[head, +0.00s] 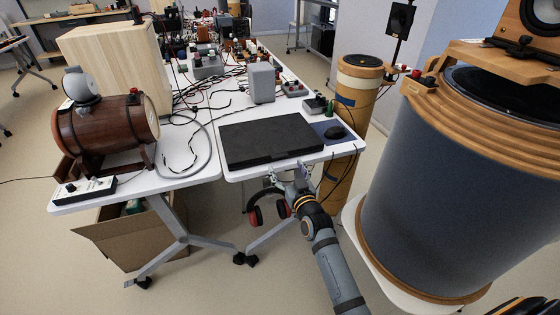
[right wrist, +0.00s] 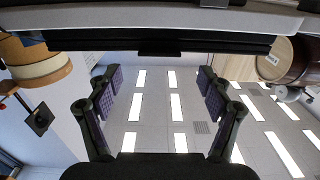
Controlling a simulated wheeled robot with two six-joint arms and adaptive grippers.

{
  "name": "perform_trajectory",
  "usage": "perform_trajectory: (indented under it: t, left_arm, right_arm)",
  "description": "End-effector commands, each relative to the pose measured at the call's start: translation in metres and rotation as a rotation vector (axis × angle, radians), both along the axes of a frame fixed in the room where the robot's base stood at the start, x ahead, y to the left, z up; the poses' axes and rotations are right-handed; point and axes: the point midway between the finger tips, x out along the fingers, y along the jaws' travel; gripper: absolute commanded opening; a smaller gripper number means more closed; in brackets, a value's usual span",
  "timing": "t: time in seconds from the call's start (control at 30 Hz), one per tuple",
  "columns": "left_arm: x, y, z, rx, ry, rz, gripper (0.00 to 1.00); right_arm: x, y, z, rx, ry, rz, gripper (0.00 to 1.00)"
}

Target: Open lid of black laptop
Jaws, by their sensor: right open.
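The black laptop (head: 270,138) lies flat and closed on the white table (head: 222,174), near its front edge. In the right wrist view the picture is upside down, and the laptop's dark edge (right wrist: 150,42) runs across the top beside the pale table edge. My right gripper (head: 288,176) is just in front of the table's front edge, below the laptop in the picture. Its two fingers are spread in the right wrist view (right wrist: 158,88), with nothing between them. I cannot tell whether a fingertip touches the laptop. My left gripper is not in view.
A dark mouse (head: 335,132) lies right of the laptop. Red-and-black headphones (head: 268,213) hang below the table edge close to my right gripper. A wooden barrel (head: 105,130) stands left. A large drum-like speaker (head: 465,180) stands right. Cables and small devices crowd the table behind.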

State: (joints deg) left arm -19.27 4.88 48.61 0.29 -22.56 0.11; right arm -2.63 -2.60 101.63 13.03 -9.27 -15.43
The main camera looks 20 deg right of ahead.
Motion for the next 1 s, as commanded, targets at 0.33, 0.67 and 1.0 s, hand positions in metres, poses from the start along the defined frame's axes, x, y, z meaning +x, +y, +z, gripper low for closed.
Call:
perform_trajectory:
  t: [0.33,0.67,1.0]
  left_arm:
    - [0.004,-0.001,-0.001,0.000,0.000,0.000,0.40]
    - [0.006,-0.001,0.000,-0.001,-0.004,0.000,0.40]
    - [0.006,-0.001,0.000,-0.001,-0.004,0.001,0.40]
  right_arm:
    - [0.051,0.002,0.000,0.000,0.000,0.000,0.79]
    - [0.053,0.002,-0.001,-0.001,0.001,0.000,0.74]
    - [0.053,0.002,-0.001,-0.001,0.001,0.000,0.28]
